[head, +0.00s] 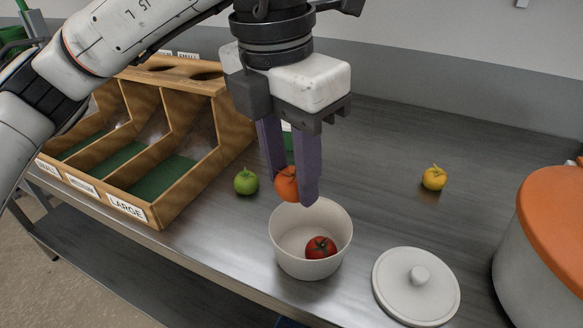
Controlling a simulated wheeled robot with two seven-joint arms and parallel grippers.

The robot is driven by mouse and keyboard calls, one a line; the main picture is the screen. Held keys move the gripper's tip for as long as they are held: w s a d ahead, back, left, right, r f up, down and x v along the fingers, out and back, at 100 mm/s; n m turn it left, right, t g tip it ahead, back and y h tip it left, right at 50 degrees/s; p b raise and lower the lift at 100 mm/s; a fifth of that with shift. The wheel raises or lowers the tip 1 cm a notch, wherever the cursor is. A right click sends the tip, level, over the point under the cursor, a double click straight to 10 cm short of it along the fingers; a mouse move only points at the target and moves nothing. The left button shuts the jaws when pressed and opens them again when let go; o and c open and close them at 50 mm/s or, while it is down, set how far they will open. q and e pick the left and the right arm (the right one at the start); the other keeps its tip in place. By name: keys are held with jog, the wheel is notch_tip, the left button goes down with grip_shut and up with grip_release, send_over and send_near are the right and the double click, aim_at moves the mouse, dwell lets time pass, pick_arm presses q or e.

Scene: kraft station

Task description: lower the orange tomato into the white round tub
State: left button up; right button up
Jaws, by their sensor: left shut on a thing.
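The orange tomato (286,184) is held between the purple fingers of my left gripper (291,190), which is shut on it. It hangs over the back left rim of the white round tub (283,252), at or just above rim height. The tub is open, and a red tomato (320,247) lies inside it. The fingers hide part of the orange tomato. My right gripper is not in view.
A green tomato (246,181) sits left of the tub, and a yellow one (434,178) sits at right. A white lid (416,284) lies front right. A wooden sorting bin (160,210) stands left; an orange-lidded pot (540,260) stands right. The table behind the tub is mostly clear.

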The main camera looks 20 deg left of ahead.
pick_arm(q)
jog(key=shift+f+b, duration=2.35)
jog(key=shift+f, duration=0.5)
jog(key=shift+s, duration=0.1)
jog(key=shift+f, duration=0.2)
jog(key=o, duration=1.1)
jog(key=shift+o, duration=0.2)
